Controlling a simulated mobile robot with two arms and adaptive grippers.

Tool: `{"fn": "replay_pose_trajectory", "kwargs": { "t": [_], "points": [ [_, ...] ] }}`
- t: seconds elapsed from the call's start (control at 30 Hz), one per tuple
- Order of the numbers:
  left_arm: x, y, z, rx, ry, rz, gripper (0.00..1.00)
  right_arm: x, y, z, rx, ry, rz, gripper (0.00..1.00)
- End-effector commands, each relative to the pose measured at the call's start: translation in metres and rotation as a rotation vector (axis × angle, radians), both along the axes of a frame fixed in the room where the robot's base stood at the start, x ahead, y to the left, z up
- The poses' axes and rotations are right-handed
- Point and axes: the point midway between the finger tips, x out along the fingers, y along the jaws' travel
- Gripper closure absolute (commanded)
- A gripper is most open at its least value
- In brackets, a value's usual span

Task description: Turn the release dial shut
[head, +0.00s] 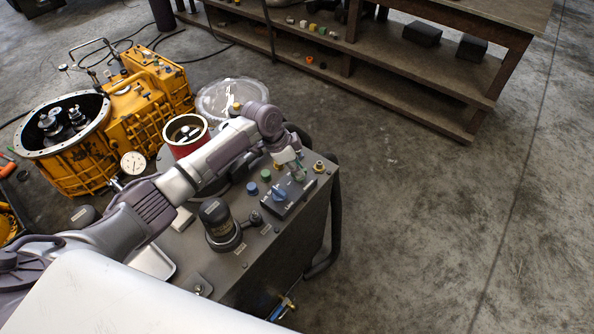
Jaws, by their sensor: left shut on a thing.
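My left arm reaches in from the left over the grey machine cabinet (285,240). My left gripper (294,168) points down at the far right part of the cabinet's top. It is shut on a small greenish dial (299,176), which looks like the release dial; the fingers partly hide it. The dial sits at the far end of a dark control box, beside a blue knob (279,193) on the same box. The dial's exact angle is too small to read. My right gripper is not in view.
Green and blue buttons (266,175), a brass fitting (319,166) and a black cylindrical unit (216,222) stand on the cabinet top. A red-rimmed pot (186,133) is behind my arm. A yellow transmission housing (75,160) is at left. Floor is clear at right.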

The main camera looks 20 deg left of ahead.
Motion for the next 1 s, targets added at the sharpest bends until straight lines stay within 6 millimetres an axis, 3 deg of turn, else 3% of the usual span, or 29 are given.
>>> {"fn": "replay_pose_trajectory", "kwargs": {
  "t": [0.6,1.0],
  "points": [
    [0.003,0.0,-0.005,0.0,0.001,-0.567,1.0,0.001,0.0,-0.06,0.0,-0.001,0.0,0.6],
    [0.004,0.0,-0.003,0.001,0.0,-0.785,1.0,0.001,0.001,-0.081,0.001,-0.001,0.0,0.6]
  ]
}}
